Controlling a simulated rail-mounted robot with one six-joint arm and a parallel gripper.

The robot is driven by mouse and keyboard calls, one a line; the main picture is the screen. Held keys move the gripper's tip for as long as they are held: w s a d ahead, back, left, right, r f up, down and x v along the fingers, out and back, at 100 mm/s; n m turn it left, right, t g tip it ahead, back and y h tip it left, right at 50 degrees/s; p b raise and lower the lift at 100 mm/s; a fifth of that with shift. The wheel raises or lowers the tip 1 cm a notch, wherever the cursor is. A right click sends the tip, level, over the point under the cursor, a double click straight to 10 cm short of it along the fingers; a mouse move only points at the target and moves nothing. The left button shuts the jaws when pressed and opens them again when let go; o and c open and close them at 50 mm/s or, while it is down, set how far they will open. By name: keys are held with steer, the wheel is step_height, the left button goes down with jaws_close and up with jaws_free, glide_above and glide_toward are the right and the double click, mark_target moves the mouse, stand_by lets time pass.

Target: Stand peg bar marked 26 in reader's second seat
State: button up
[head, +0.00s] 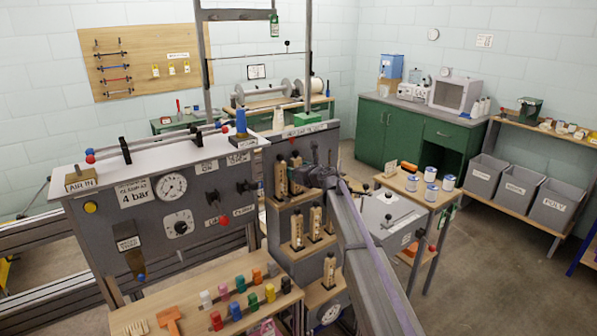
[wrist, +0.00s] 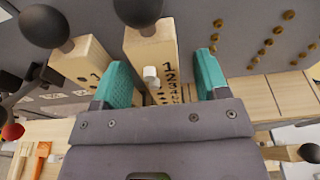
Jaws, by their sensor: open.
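In the wrist view my gripper (wrist: 160,60) is open, with its two teal fingers either side of a wooden peg bar (wrist: 151,58). This bar has a black ball knob, a column of printed numbers starting 1, 2, 3, and a white peg. A second knobbed bar (wrist: 83,60) stands to its left. In the head view several pale wooden peg bars (head: 297,230) stand on a stepped grey rack (head: 284,208). My gripper (head: 318,176) is at the upper step, beside the bars there. I cannot read a 26 on any bar, or tell which part is the reader's second seat.
A grey panel with brass studs (wrist: 264,55) is close at the upper right of the wrist view. A control console (head: 165,205) with gauges stands left of the rack. A bench with coloured pegs (head: 240,284) is in front. A small table holds tins (head: 430,192).

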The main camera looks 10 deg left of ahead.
steer(key=p+v, duration=0.2)
steer(key=v, duration=0.9)
steer(key=s+d+f+n+g+h, duration=0.1)
steer(key=s+f+n+g, duration=0.25)
steer(key=s+n, duration=0.5)
steer(key=s+d+f+n+g+h, duration=0.1)
steer(key=s+f+n+g, duration=0.25)
steer(key=s+n, duration=0.45)
steer(key=s+d+f+n+g+h, duration=0.1)
steer(key=s+d+f+n+h, duration=0.1)
steer(key=s+d, duration=0.4)
steer(key=s+d+f+n+g+h, duration=0.2)
steer(key=s+d+n, duration=0.3)
steer(key=s, duration=0.7)
steer(key=s+d+f+n+g+h, duration=0.2)
steer(key=s+d+n+h, duration=0.2)
steer(key=s+d, duration=0.4)
steer(key=shift+s+f, duration=0.35)
steer(key=shift+s, duration=0.15)
